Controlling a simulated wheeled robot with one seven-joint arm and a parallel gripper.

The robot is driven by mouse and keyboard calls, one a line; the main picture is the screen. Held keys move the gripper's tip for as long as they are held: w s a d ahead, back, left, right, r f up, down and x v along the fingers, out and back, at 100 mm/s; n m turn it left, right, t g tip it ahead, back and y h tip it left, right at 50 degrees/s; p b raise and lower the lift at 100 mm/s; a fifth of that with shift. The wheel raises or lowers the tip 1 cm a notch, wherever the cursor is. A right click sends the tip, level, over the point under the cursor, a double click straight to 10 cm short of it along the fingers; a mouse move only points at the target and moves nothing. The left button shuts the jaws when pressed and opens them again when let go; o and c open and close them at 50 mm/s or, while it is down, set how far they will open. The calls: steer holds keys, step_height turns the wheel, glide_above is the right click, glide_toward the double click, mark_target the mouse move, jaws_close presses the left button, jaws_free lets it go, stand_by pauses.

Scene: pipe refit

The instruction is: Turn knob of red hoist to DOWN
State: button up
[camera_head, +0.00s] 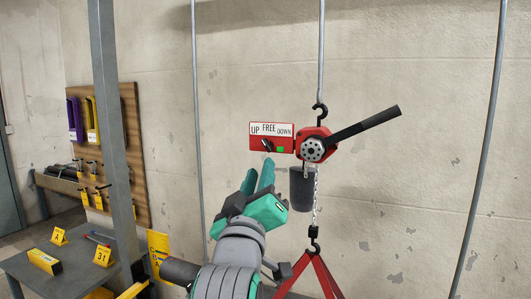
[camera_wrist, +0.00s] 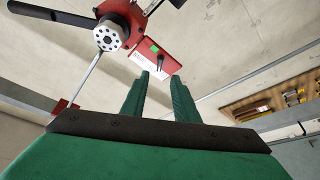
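The red hoist (camera_head: 314,148) hangs from a hook on a vertical rod, with a long black lever to its right. Its panel has a white label plate (camera_head: 271,130) reading UP, FREE, DOWN. The small black knob (camera_head: 267,145) sits below the label, beside a green square (camera_head: 281,149); its exact pointing is too small to tell. My gripper (camera_head: 258,170) has teal fingers, just below the knob. In the wrist view, my gripper (camera_wrist: 161,76) is open, with a clear gap between the fingers. The knob (camera_wrist: 161,62) shows just beyond the fingertips, roughly between them; no contact is visible.
A dark cylinder (camera_head: 301,187) and a chain hang below the hoist, with red slings (camera_head: 309,275) under the lower hook. Thin vertical pipes stand either side. A grey post (camera_head: 112,140), a tool board (camera_head: 139,150) and a table (camera_head: 75,270) are at left.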

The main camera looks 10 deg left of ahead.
mark_target(267, 148)
steer(key=x, duration=0.9)
steer(key=shift+w, duration=0.25)
steer(key=shift+c, duration=0.6)
jaws_close()
